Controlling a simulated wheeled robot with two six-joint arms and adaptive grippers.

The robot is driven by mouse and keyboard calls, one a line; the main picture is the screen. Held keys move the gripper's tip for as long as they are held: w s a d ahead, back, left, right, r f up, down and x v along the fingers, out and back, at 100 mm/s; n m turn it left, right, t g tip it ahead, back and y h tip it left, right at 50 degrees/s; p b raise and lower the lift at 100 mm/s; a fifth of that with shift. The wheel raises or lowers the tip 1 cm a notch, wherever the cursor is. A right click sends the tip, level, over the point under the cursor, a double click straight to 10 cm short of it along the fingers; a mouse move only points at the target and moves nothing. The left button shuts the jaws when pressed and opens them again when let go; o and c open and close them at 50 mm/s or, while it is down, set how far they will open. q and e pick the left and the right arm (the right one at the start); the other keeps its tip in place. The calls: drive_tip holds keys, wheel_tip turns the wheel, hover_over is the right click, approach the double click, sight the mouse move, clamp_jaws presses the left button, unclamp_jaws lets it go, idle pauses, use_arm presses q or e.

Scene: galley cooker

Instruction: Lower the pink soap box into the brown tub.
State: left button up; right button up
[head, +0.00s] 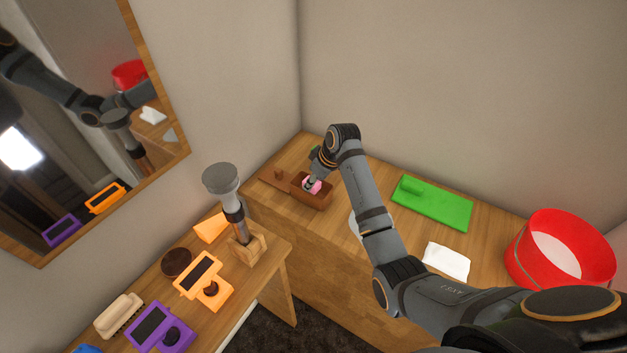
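The brown tub (325,201) stands on the wooden counter near the back left corner. The pink soap box (316,188) shows as a small pink patch at the tub's opening, partly covered by my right gripper. My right gripper (309,181) points down over the tub, with its tips at the pink soap box. The fingers are too small and too hidden to tell whether they are closed on it. I cannot tell whether the box touches the tub's floor. My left gripper is not in view.
A brown piece (277,178) adjoins the tub's left. A green board (432,203), white cloth (446,261) and red bucket (536,280) lie to the right. A tall grey-topped object (221,180) stands on the left table among orange and purple items. A mirror (90,120) hangs left.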

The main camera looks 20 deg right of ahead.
drive_tip(key=shift+f, duration=0.1)
drive_tip(key=o, duration=1.1)
drive_tip(key=shift+o, duration=0.2)
drive_tip(key=v, duration=1.2)
